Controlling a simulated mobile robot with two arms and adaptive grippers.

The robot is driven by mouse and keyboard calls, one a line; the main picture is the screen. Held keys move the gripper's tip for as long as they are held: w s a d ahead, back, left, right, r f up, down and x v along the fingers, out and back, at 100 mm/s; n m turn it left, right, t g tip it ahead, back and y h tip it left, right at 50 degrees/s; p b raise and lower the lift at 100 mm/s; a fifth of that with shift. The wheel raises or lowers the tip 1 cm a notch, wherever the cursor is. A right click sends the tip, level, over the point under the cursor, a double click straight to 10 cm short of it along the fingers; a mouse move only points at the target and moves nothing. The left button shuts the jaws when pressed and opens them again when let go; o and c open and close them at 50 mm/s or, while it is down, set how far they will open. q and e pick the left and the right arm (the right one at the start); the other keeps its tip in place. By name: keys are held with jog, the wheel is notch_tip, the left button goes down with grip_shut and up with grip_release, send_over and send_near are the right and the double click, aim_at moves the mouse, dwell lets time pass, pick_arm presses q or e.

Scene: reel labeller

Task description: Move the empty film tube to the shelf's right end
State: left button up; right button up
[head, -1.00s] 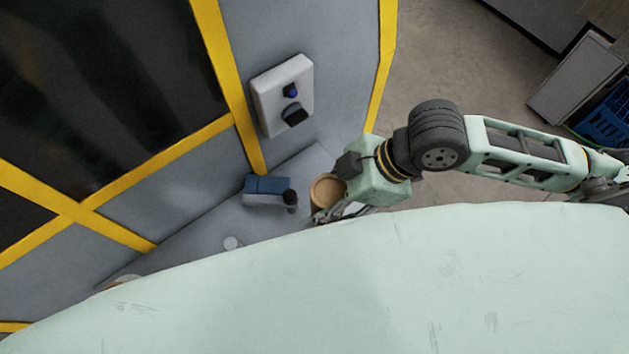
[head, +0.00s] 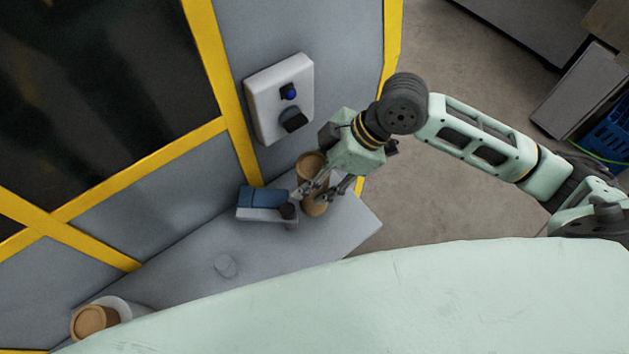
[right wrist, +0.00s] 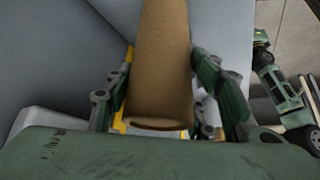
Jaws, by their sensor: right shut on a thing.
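The film tube, a brown cardboard cylinder (head: 314,205), is upright near the right part of the grey shelf (head: 335,228) in the head view. My right gripper (head: 323,188) is shut on it, with fingers on both sides. In the right wrist view the tube (right wrist: 158,70) fills the space between the fingers (right wrist: 165,95). I cannot tell whether its lower end touches the shelf. My left gripper is not in view.
A blue and grey device (head: 262,200) with a black knob sits close left of the tube. A white control box (head: 272,115) is on the wall behind. A faint disc (head: 226,264) lies mid-shelf. Another brown roll (head: 92,320) stands far left. The shelf's right end is clear.

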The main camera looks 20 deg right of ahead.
jog(key=shift+f+p, duration=0.3)
jog(key=shift+f, duration=1.45)
jog(key=shift+s+f, duration=0.1)
jog(key=shift+f, duration=0.05)
jog(key=o, duration=1.3)
jog(key=shift+r, duration=0.2)
jog(key=b+v, duration=0.1)
jog(key=v, duration=1.1)
